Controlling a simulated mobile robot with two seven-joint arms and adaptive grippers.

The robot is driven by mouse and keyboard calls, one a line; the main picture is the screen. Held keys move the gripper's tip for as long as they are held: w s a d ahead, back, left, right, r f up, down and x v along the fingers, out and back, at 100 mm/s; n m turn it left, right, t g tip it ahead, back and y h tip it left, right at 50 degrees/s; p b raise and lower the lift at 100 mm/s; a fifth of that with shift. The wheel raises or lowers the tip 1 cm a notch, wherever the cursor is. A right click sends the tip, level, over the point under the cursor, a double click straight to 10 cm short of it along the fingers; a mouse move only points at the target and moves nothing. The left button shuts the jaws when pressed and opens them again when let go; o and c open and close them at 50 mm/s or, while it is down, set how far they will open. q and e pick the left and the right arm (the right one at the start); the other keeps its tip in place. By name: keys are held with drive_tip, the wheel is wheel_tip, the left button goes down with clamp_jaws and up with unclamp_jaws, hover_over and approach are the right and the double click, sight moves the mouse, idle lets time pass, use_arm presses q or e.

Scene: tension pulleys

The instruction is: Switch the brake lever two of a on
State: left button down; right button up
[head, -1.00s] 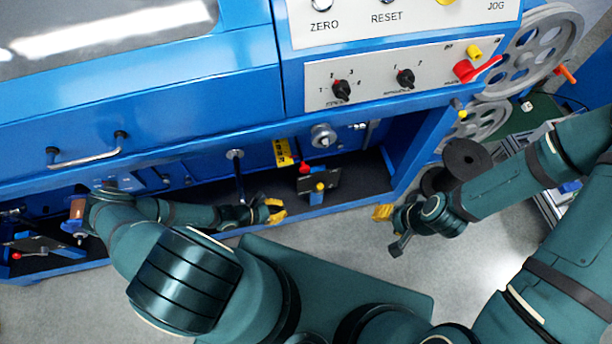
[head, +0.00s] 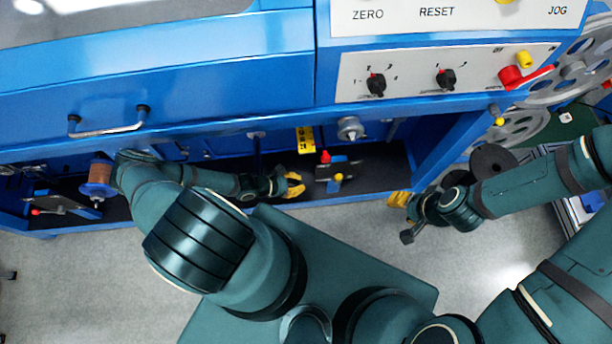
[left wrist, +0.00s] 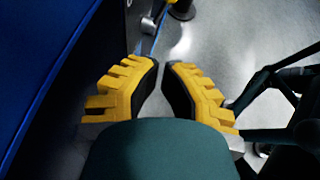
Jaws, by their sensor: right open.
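A similar bracket (head: 60,205) with a red knob is at the far left. I cannot tell which is brake lever two of a. My left gripper (head: 296,184) is in front of the recess, just left of the nearer bracket and apart from it. In the left wrist view its yellow fingers (left wrist: 161,68) have a narrow empty gap. My right gripper (head: 396,199) is open below the recess's right end.
The blue machine front has a handle (head: 108,125) and a control panel (head: 445,75) with knobs and a red switch (head: 522,76). A copper-coloured spool (head: 99,177) is beside my left arm. Grey wheels (head: 575,70) stand at the right. Grey floor is open in front.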

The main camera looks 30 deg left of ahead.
sight(338, 178)
use_arm(q)
drive_tip(key=w+r+b+x, duration=0.1)
drive_tip(key=r+b+x, duration=0.1)
drive_tip(key=x, duration=0.9)
drive_tip(key=shift+d, duration=0.45)
use_arm(e)
drive_tip(key=shift+w+f, duration=0.15)
drive_tip(key=shift+f, duration=0.55)
drive_tip(key=shift+w+f, duration=0.15)
drive_tip(key=shift+f, duration=0.55)
use_arm(q)
drive_tip(key=shift+r, duration=0.1)
use_arm(e)
drive_tip(key=shift+d+r, duration=0.1)
